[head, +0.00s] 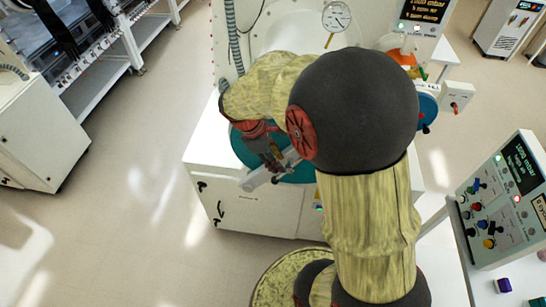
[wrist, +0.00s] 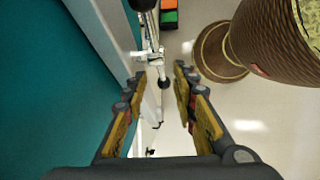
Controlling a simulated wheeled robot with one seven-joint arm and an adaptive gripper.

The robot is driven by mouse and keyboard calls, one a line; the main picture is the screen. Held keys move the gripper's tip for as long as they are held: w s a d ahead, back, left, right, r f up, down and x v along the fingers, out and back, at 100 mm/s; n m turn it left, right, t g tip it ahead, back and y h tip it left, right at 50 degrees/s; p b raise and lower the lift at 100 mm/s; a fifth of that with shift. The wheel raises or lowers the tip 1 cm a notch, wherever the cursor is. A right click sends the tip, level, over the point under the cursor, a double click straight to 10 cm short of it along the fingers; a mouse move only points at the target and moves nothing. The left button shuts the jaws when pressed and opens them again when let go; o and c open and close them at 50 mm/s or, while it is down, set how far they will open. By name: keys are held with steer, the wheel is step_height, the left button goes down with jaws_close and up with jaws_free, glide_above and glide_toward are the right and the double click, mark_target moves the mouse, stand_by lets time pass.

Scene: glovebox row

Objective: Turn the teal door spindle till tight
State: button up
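The round teal door (head: 297,174) is on the front of the white cabinet, mostly hidden behind my arm in the head view. A pale grey bar (head: 256,179) crosses it. In the wrist view a teal surface (wrist: 50,80) fills the left side, with a pale bar edge beside it. My gripper (head: 272,158) is at the door; in the wrist view its fingers (wrist: 157,80) are apart, one on each side of the view's middle. A silvery fitting (wrist: 148,57) lies beyond the fingertips. I cannot make out the spindle clearly, and I see nothing clamped.
A blue round door (head: 427,110) is right of my arm. A control panel (head: 505,200) is at the right, and a white cabinet (head: 40,135) at the left. The floor (head: 140,190) between is clear.

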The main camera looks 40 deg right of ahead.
mark_target(288, 170)
steer(key=shift+n, duration=0.8)
steer(key=x, duration=0.7)
steer(key=shift+s+d+r, duration=0.15)
steer(key=shift+s+d, duration=0.15)
steer(key=shift+d, duration=0.1)
jaws_close()
